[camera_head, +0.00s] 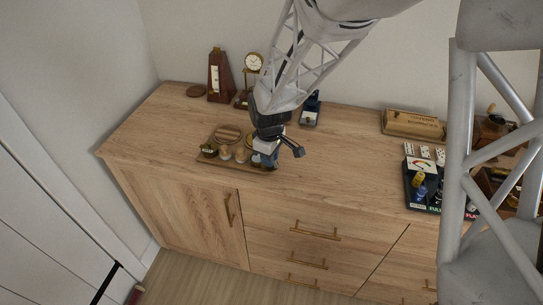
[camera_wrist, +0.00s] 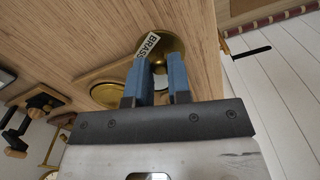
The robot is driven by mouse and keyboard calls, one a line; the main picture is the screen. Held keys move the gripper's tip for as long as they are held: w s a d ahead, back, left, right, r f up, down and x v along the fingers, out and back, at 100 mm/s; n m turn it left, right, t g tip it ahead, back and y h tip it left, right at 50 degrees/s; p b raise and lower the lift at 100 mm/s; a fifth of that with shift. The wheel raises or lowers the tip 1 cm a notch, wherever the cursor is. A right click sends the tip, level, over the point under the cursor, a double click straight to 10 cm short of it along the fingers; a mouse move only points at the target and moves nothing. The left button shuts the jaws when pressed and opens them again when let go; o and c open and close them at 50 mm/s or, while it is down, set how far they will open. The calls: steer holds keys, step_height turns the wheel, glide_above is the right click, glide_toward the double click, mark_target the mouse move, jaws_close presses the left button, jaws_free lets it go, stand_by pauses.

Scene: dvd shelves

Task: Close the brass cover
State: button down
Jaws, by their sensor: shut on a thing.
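The brass cover (camera_wrist: 174,50) is a round, shiny gold piece in the wrist view, with a white label reading BRASS beside my fingertips. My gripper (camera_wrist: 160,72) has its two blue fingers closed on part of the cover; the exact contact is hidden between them. A round brass-rimmed opening (camera_wrist: 107,95) in the wooden board lies just left of the fingers. In the head view my gripper (camera_head: 266,158) is at the right end of the wooden board (camera_head: 205,160) and hides most of the cover there.
Small round pieces (camera_head: 225,153) and a round wooden lid (camera_head: 228,133) are on the board. A metronome (camera_head: 217,78), a gold clock (camera_head: 254,62) and a dark blue device (camera_head: 311,110) stand behind. A wooden box (camera_head: 413,124) is at right. The cabinet top's middle is clear.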

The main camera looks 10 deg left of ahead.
steer(key=m, duration=0.2)
steer(key=a+m, duration=0.1)
steer(key=m, duration=0.2)
steer(key=shift+s+a+m, duration=0.2)
steer(key=shift+m, duration=0.1)
steer(key=m, duration=0.2)
steer(key=a+m, duration=0.1)
steer(key=m, duration=0.3)
steer(key=shift+w+a, duration=0.2)
steer(key=shift+a, duration=0.1)
steer(key=m, duration=0.4)
steer(key=w+a+m, duration=0.1)
steer(key=m, duration=0.1)
steer(key=shift+w+m, duration=0.1)
steer(key=shift+m, duration=0.2)
steer(key=m, duration=0.2)
steer(key=w+m, duration=0.1)
steer(key=m, duration=0.3)
steer(key=shift+w+a+r, duration=0.1)
steer(key=shift+w+a, duration=0.1)
steer(key=shift+a, duration=0.1)
steer(key=c, duration=1.1)
jaws_free()
steer(key=shift+r, duration=3.85)
